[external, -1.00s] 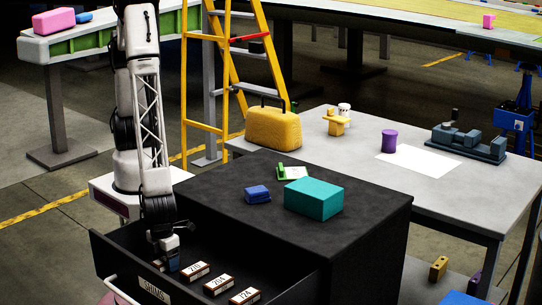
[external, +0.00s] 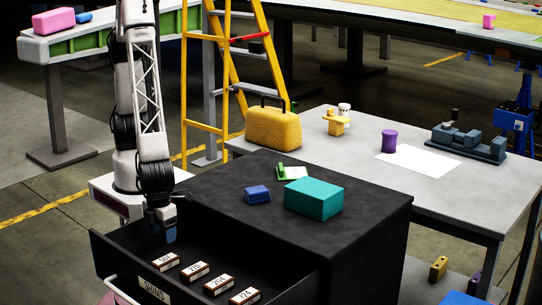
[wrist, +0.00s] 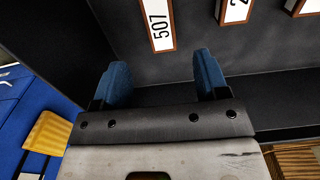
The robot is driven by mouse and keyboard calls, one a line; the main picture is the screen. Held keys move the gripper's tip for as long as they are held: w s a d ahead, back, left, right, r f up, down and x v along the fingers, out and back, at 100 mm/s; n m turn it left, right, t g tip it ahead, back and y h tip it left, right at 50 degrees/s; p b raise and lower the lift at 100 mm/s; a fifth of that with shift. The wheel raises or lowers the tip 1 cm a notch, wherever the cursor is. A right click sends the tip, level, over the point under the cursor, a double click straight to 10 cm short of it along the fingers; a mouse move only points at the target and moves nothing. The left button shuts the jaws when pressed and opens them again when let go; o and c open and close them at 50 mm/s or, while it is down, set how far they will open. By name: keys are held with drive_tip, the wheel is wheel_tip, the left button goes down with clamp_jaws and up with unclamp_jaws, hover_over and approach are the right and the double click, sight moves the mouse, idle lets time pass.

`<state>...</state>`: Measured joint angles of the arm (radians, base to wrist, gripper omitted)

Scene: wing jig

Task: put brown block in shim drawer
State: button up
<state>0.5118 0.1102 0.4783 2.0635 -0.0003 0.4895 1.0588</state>
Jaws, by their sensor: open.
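The shim drawer (external: 112,257) is pulled open at the front of the black cabinet, with a "SHIMS" label on its front. Several brown blocks with white number labels lie in a row on its floor. The leftmost brown block (external: 166,262), labelled 507, also shows in the wrist view (wrist: 158,28), ahead of the fingertips. My gripper (external: 170,233) is above the left part of the drawer, apart from that block. In the wrist view its two blue fingers (wrist: 160,72) are spread with nothing between them.
A teal box (external: 314,199), a blue block (external: 257,194) and a green-and-white item (external: 292,173) sit on the cabinet top (external: 232,211). A yellow case (external: 273,128) and a purple cylinder (external: 389,140) stand on the grey table behind. The drawer walls rise around the blocks.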

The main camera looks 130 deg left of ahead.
drive_tip(key=shift+r, duration=1.15)
drive_tip(key=s+a+r+n+t, duration=0.1)
drive_tip(key=s+a+r+n, duration=0.25)
drive_tip(key=a+r, duration=0.55)
drive_tip(key=s+a+r+n, duration=0.3)
drive_tip(key=a+r+n, duration=0.2)
drive_tip(key=a+r, duration=0.45)
drive_tip(key=s+a+r+n, duration=0.4)
drive_tip(key=s+a+r, duration=0.1)
drive_tip(key=s, duration=0.3)
drive_tip(key=s+a+r+n+t, duration=0.1)
drive_tip(key=s+a+r+n, duration=0.4)
drive_tip(key=s+r, duration=0.2)
drive_tip(key=shift+s+a+t, duration=0.3)
drive_tip(key=shift+s, duration=0.45)
